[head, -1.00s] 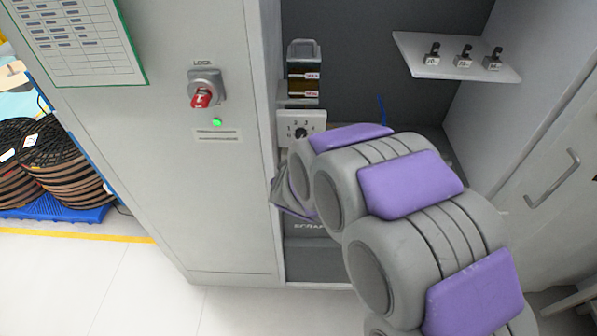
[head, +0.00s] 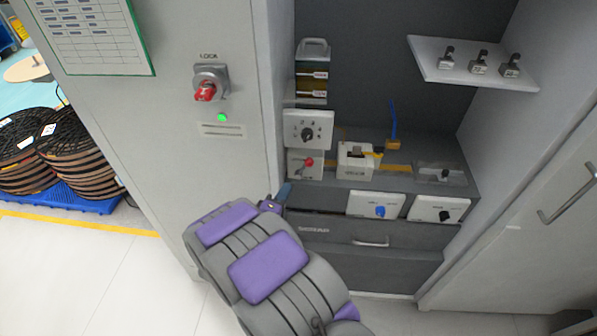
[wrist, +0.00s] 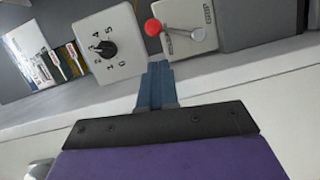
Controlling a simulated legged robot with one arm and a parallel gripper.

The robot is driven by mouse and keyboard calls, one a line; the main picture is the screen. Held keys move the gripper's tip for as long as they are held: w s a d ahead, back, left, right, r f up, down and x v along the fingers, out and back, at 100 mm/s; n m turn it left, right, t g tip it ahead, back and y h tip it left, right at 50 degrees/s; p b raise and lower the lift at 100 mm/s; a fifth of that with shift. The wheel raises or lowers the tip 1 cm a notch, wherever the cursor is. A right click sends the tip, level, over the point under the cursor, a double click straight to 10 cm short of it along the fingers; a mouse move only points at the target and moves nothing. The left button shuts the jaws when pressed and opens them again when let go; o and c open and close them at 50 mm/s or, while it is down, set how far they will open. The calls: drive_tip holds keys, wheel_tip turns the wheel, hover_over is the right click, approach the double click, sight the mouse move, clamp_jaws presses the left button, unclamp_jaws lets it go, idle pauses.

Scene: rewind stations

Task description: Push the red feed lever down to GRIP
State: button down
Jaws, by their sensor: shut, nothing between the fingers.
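The red feed lever (head: 308,161) has a red ball knob on a small pale box (head: 292,172), inside the cabinet bay just below a numbered dial. In the wrist view the red knob (wrist: 153,27) sits at the end of a thin metal arm on the box face (wrist: 180,47). My gripper (head: 285,191) is below and slightly left of the lever box in the head view. In the wrist view its blue fingers (wrist: 157,70) are together and empty. Their tips appear apart from the knob.
The numbered dial (head: 308,130) sits above the lever. A white block (head: 357,162) with a yellow part stands to its right. Plates with a blue knob (head: 376,205) and a black knob (head: 440,209) lie lower right. The grey cabinet wall (head: 235,165) borders the left.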

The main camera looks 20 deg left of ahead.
drive_tip(key=shift+s, duration=0.2)
drive_tip(key=shift+w, duration=0.1)
drive_tip(key=w+b, duration=0.2)
drive_tip(key=w, duration=0.7)
drive_tip(key=shift+w+d+f+b, duration=0.15)
drive_tip(key=shift+w+d+b, duration=0.15)
drive_tip(key=shift+w+b, duration=0.1)
drive_tip(key=shift+d+p, duration=0.15)
drive_tip(key=shift+p, duration=0.2)
drive_tip(key=w+d+f+m+g+y+p, duration=0.1)
drive_tip(key=d+f+m+p, duration=0.3)
drive_tip(key=m, duration=0.5)
drive_tip(key=shift+w+d+f+m+g+y, duration=0.35)
drive_tip(key=shift+d+g+y, duration=0.45)
drive_tip(key=shift+d, duration=0.35)
drive_tip(key=shift+s+d+f, duration=0.1)
drive_tip(key=shift+s+f, duration=0.05)
drive_tip(key=shift+f, duration=0.05)
